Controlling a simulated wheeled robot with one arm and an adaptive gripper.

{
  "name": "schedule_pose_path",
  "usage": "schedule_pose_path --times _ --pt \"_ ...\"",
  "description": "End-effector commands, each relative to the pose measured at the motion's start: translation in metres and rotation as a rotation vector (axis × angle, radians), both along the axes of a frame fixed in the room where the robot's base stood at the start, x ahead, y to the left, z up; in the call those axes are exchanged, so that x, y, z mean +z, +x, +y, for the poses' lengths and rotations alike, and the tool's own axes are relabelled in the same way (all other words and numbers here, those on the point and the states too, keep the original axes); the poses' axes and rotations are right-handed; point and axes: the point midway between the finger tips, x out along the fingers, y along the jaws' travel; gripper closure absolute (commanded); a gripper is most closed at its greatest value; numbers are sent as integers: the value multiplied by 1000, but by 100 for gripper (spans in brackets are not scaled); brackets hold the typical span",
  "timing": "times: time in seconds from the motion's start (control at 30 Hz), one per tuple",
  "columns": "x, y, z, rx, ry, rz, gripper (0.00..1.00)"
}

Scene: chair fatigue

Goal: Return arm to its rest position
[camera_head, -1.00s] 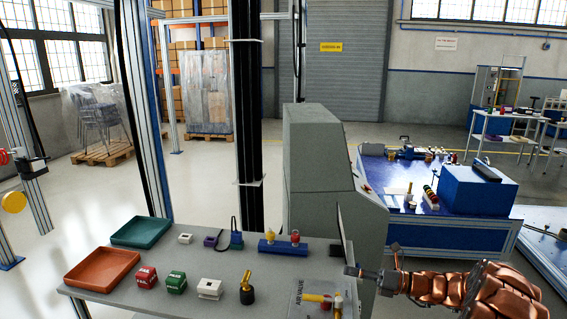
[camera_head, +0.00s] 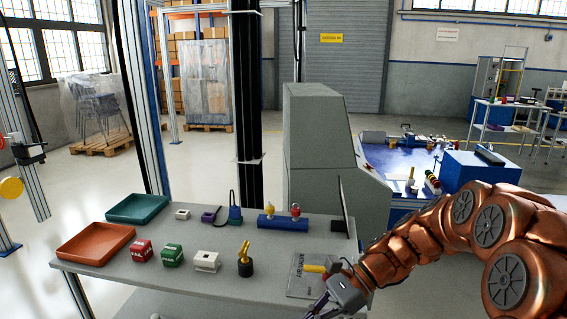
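My copper-coloured arm (camera_head: 440,235) enters from the right and reaches down and left to the front right corner of the grey table (camera_head: 225,270). My gripper (camera_head: 322,303) is at its end, low in the picture, beside the grey plate with a yellow-handled valve (camera_head: 314,268). The gripper is partly cut off by the bottom edge, and its fingers are too small and dark to tell their opening. I see nothing clearly held in it.
The table bears a green tray (camera_head: 137,208), an orange tray (camera_head: 95,243), red (camera_head: 142,251) and green (camera_head: 172,255) blocks, a white block (camera_head: 206,262) and a brass-topped part (camera_head: 245,262). A grey cabinet (camera_head: 320,150) stands behind. A blue workbench (camera_head: 380,160) is at the back right.

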Motion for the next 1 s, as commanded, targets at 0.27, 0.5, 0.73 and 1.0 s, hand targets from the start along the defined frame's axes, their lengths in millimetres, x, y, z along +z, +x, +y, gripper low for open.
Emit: schedule_pose_path --times 0.27,0.5,0.73,1.0 --pt "-32 -71 -12 265 -147 -228 100" --pt "-59 -123 -40 507 -269 -406 100" --pt "-83 -165 -76 748 -376 -549 100" --pt "-100 -192 -109 943 -455 -643 100"
